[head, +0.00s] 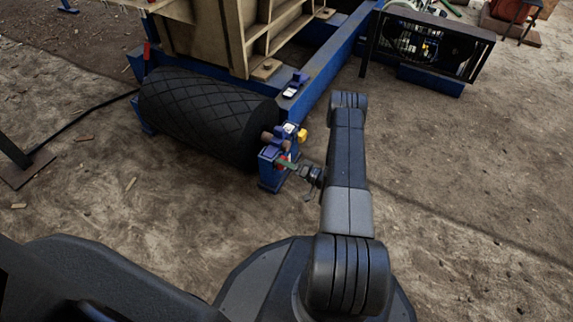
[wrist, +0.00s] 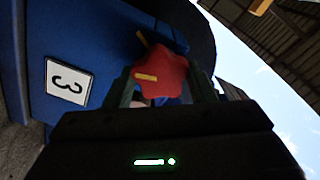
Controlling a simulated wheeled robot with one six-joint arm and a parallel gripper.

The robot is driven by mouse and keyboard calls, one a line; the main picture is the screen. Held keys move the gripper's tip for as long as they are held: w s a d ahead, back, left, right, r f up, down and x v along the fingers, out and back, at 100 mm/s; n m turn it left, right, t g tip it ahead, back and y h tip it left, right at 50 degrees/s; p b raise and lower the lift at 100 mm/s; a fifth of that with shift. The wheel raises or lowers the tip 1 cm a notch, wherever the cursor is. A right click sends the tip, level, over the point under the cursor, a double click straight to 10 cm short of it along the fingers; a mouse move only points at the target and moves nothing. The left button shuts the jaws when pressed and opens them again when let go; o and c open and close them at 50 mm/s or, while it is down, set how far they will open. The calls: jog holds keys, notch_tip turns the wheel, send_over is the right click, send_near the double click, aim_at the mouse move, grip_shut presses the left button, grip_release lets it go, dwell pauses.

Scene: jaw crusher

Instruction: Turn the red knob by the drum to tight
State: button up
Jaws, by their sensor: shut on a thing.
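The red knob (wrist: 165,72) is in the middle of the wrist view, star-shaped, with a yellow mark on it. A second yellow mark shows beside it on the blue housing (wrist: 85,35). My gripper (wrist: 160,88) is shut on the knob, one finger on each side of it. In the head view my gripper (head: 298,169) reaches the blue bearing block at the near end of the black drum (head: 205,110). The knob is mostly hidden there by the fingers. Whether the two yellow marks line up is hard to tell.
A blue frame beam (head: 330,65) runs back from the drum. A motor unit in a dark frame (head: 425,45) stands at the back right. The dirt ground right of my arm is clear.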

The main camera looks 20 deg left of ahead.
jog(key=shift+m, duration=4.3)
jog(key=o, duration=1)
jog(key=shift+d, duration=0.1)
jog(key=d+p, duration=0.1)
jog(key=d, duration=0.3)
jog(key=d+p, duration=0.1)
jog(key=d, duration=0.4)
jog(key=s+d+p, duration=0.1)
jog(key=d, duration=0.3)
jog(key=shift+d, duration=0.35)
jog(key=shift+a, duration=0.15)
jog(key=a+b, duration=0.1)
jog(key=a, duration=0.3)
jog(key=a+b, duration=0.1)
jog(key=a, duration=0.4)
jog(key=w+a+b, duration=0.1)
jog(key=a, duration=0.3)
jog(key=shift+a, duration=0.3)
